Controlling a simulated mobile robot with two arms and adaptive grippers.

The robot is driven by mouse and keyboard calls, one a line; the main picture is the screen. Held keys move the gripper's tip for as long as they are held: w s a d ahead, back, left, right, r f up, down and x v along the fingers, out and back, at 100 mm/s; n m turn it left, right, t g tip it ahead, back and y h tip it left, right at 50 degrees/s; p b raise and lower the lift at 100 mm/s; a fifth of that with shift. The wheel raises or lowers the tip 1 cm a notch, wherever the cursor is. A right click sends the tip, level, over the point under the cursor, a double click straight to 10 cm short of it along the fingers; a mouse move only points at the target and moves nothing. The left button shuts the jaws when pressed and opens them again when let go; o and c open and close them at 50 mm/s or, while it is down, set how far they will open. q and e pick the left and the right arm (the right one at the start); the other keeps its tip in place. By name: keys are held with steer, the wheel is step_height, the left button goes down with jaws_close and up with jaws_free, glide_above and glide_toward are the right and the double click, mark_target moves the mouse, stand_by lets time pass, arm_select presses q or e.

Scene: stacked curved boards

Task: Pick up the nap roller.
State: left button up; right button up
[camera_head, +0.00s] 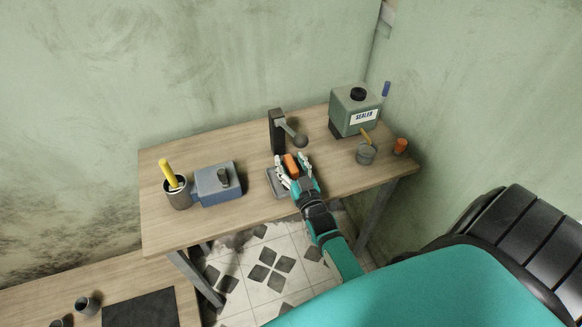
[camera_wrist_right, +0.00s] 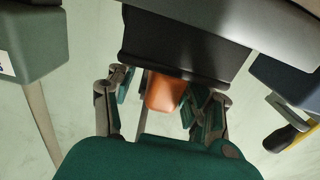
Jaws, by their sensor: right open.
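My right gripper (camera_head: 294,171) reaches over the front middle of the workbench, with its fingers spread at the foot of a dark stand. An orange block-like piece (camera_head: 290,166) lies between the fingers. In the wrist view the orange piece (camera_wrist_right: 166,92) sits between the open fingers (camera_wrist_right: 163,95), with gaps on both sides, against a dark body. I cannot tell for sure whether this piece is the nap roller; its far end is hidden. My left gripper is not in view.
The dark stand with a ball-ended lever (camera_head: 277,130) rises just behind the gripper. Left are a blue-grey box (camera_head: 217,184) and a cup (camera_head: 178,192) with a yellow handle. Right are the sealer can (camera_head: 352,108), a grey cup (camera_head: 365,153) and an orange cylinder (camera_head: 400,146).

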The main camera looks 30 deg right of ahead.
jaws_close()
steer(key=shift+r, duration=0.1)
steer(key=shift+r, duration=0.15)
stand_by(0.3)
